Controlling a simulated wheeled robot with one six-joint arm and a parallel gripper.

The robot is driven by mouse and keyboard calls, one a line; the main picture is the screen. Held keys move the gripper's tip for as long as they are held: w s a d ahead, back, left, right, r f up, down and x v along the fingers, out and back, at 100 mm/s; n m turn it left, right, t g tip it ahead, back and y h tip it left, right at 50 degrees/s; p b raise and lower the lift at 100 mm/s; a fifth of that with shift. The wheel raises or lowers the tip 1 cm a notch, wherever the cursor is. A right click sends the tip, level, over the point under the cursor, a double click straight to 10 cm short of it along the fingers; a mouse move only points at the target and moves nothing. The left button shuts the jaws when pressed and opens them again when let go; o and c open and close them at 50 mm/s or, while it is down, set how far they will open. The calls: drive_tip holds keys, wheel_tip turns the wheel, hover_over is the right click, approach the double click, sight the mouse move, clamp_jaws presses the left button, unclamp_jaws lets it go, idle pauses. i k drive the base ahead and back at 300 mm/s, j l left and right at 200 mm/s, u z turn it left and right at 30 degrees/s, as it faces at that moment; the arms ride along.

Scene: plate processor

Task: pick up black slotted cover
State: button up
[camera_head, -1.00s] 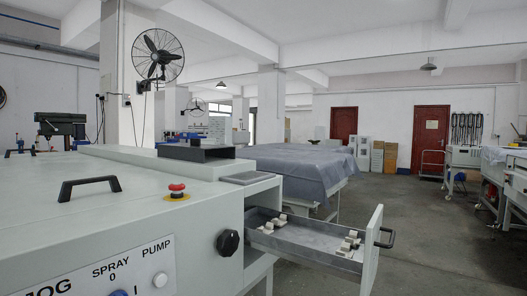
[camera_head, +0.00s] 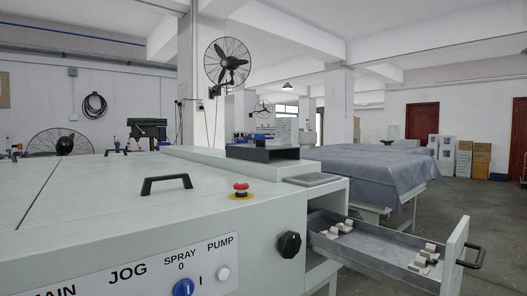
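A black, low box-like cover (camera_head: 262,153) sits on top of the pale grey machine (camera_head: 110,215), near its right end. It is the likeliest match for the black slotted cover; any slots are too small to make out from here. My gripper is not in view, and nothing covers the black cover from this side.
A drawer (camera_head: 385,257) with several pale blocks sticks out at the machine's right end. A black handle (camera_head: 166,184) and a red emergency button (camera_head: 241,190) stand up from the machine top. A cloth-covered table (camera_head: 375,172) stands behind. Open floor lies at right.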

sight(259, 153)
drive_tip(key=i+l, duration=0.25)
drive_tip(key=i, duration=0.25)
drive_tip(key=i+l+u, duration=0.1)
drive_tip(key=i, duration=0.35)
drive_tip(key=i+l, duration=0.4)
drive_tip(key=i+j, duration=0.05)
drive_tip(key=i, duration=0.05)
